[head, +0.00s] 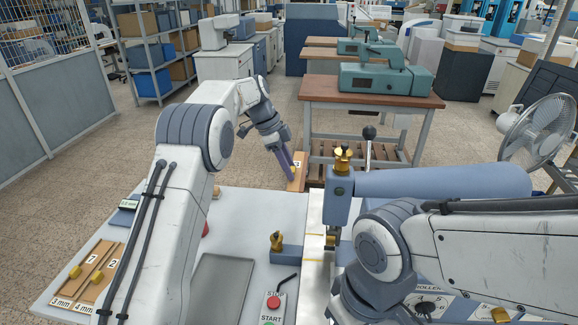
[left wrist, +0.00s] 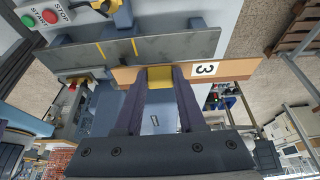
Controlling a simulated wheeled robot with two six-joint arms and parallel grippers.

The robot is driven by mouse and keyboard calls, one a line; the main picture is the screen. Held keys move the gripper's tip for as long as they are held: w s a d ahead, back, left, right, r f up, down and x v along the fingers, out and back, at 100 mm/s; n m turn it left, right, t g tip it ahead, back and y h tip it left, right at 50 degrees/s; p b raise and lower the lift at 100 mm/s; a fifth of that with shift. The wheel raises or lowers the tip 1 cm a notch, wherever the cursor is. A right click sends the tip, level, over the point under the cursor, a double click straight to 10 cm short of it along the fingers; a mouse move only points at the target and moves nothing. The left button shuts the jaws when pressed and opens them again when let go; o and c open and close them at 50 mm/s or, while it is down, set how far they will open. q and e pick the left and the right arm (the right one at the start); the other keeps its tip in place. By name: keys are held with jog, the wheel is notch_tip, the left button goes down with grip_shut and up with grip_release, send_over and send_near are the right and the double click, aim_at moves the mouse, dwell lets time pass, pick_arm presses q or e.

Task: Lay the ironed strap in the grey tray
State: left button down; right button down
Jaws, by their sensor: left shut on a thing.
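My left gripper (head: 284,162) is shut on the yellow block (left wrist: 160,77) of a flat tan strap (head: 297,172) with a white "3" label. In the left wrist view the strap (left wrist: 235,69) runs crosswise beyond the fingers (left wrist: 160,100). It is held in the air past the far edge of the white table. The grey tray (head: 216,288) lies on the table, nearer and left of the gripper. Its visible part looks empty, and my left arm borders it. My right arm reaches in at the lower right; its fingers cannot be made out.
A press with a blue-grey arm (head: 440,183) and a metal plate (head: 314,262) stands right of the tray. A red-and-green button box (head: 272,306) is at the front. A wooden rack (head: 88,272) with numbered pieces is at left. A fan (head: 540,130) stands at right.

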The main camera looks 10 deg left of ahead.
jog(key=shift+r, duration=0.1)
notch_tip(320, 180, up, 3)
jog(key=p, duration=0.3)
jog(key=shift+r+p, duration=0.2)
jog(key=shift+p, duration=0.1)
